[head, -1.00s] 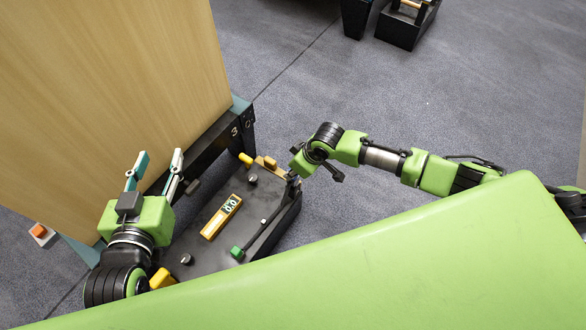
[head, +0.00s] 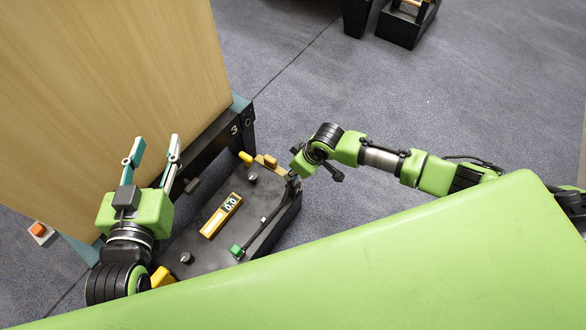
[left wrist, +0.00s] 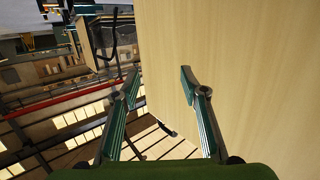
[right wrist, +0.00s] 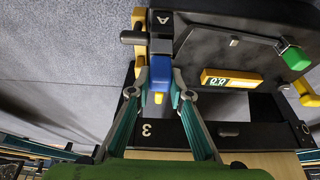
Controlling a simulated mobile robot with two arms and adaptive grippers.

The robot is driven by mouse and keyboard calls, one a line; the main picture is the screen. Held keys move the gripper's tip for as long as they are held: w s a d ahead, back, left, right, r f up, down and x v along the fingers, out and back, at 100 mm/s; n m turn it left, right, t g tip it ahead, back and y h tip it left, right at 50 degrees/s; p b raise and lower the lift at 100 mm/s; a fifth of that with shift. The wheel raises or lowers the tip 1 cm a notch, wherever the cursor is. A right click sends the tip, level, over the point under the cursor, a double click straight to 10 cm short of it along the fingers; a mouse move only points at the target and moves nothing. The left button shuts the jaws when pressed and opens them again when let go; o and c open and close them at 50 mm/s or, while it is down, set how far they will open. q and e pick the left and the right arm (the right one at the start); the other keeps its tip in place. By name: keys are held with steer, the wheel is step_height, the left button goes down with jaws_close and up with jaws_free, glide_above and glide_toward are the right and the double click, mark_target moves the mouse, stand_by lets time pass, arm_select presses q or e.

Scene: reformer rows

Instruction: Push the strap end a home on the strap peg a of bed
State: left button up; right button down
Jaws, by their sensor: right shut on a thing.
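In the right wrist view my right gripper (right wrist: 160,72) is shut on a blue block (right wrist: 160,80), which looks like strap end a. A small yellow tip shows just below it. The block is close against the dark housing's end, under a plate marked A (right wrist: 163,19). The strap peg is hidden, so I cannot tell how far on the block sits. In the head view this gripper is at the housing's far right corner, its fingers mostly hidden. My left gripper (head: 156,142) is open and empty beside the wooden panel; the left wrist view shows its fingers apart.
The dark housing (head: 208,258) carries a yellow display (head: 221,216), knobs and a green-ended lever (head: 237,251). A large wooden panel (head: 100,90) stands at the left. Grey floor is clear at right.

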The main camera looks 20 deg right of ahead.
steer(key=shift+f, duration=0.5)
steer(key=c, duration=1.8)
jaws_free()
arm_select(q)
steer(key=shift+w+d+r+t, duration=0.15)
steer(key=shift+r+t, duration=0.2)
steer(key=shift+r, duration=0.25)
steer(key=shift+w+d+r+t, duration=0.15)
steer(key=shift+r+t, duration=0.2)
steer(key=shift+r, duration=0.25)
steer(key=shift+a+f, duration=0.1)
arm_select(e)
steer(key=shift+s+d+r, duration=0.1)
steer(key=shift+d+r, duration=0.1)
steer(key=shift+r, duration=0.3)
steer(key=v, duration=1.1)
steer(key=shift+a, duration=0.2)
